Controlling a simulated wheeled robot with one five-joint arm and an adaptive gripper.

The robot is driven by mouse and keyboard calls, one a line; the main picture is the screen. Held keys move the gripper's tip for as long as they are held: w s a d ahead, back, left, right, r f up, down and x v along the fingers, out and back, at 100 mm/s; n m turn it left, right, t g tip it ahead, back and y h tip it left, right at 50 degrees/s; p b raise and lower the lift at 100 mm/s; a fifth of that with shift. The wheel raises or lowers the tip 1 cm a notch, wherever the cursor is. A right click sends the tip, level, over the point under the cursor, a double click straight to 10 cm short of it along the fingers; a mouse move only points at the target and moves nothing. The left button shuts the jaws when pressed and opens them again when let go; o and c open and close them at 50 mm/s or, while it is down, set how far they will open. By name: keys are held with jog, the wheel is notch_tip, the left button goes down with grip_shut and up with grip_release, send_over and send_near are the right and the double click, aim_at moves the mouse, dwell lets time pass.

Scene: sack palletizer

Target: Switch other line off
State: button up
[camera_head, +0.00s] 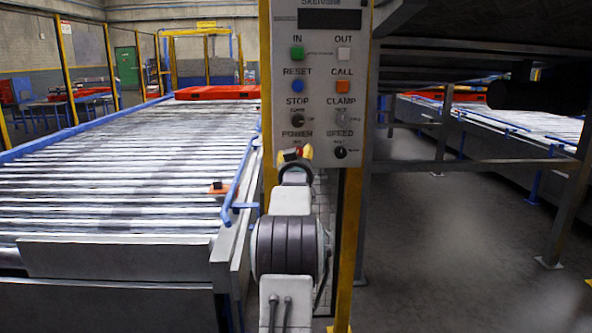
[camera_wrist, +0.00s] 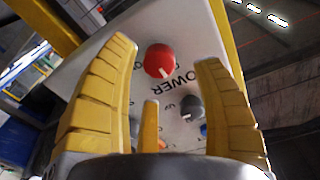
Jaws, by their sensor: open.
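The control panel (camera_head: 322,110) is a pale box on a yellow post, with a dark display, IN, OUT, RESET, CALL, STOP and CLAMP controls, and POWER and SPEED labels. In the wrist view, the red POWER knob (camera_wrist: 158,61) has a white pointer mark and sits between and beyond my fingers. A grey knob (camera_wrist: 191,107) is beside it. My gripper (camera_wrist: 167,75) is open and empty, its yellow fingers spread in front of the panel. In the head view my gripper (camera_head: 296,153) is at the panel's lower left and partly hides the POWER knob. Contact with the knob is not visible.
A roller conveyor (camera_head: 110,175) with blue rails runs along the left. A red pallet (camera_head: 218,92) lies at its far end. A dark metal frame (camera_head: 470,164) stands on the right, with another conveyor (camera_head: 500,117) behind it. Grey floor (camera_head: 430,240) is clear at front right.

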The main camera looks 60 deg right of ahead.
jog(key=v, duration=0.7)
jog(key=shift+a, duration=0.2)
jog(key=shift+f, duration=0.1)
dwell(0.6)
jog(key=w+a+r+n+y+p, duration=0.25)
jog(key=a+p, duration=0.25)
jog(key=a, duration=0.5)
jog(key=w+a+r+n+y+p, duration=0.1)
jog(key=w+a+n+y+p, duration=0.25)
jog(key=a, duration=0.65)
jog(key=w+a+r+n+y+p, duration=0.15)
jog(key=a+y+p, duration=0.35)
jog(key=a, duration=0.6)
jog(key=s+a+r+n+g+y+p, duration=0.1)
jog(key=s+a+n+p, duration=0.2)
jog(key=a, duration=0.4)
jog(key=s+a+r+n+y+p, duration=0.1)
jog(key=s+a+y+p, duration=0.15)
jog(key=a+p, duration=0.35)
jog(key=s+a+n+g+y+p, duration=0.1)
jog(key=s+a+n+g+p, duration=0.3)
jog(key=s+a, duration=0.7)
jog(key=s+p, duration=0.1)
jog(key=s, duration=0.2)
jog(key=shift+s+r, duration=0.2)
jog(key=shift+s, duration=0.05)
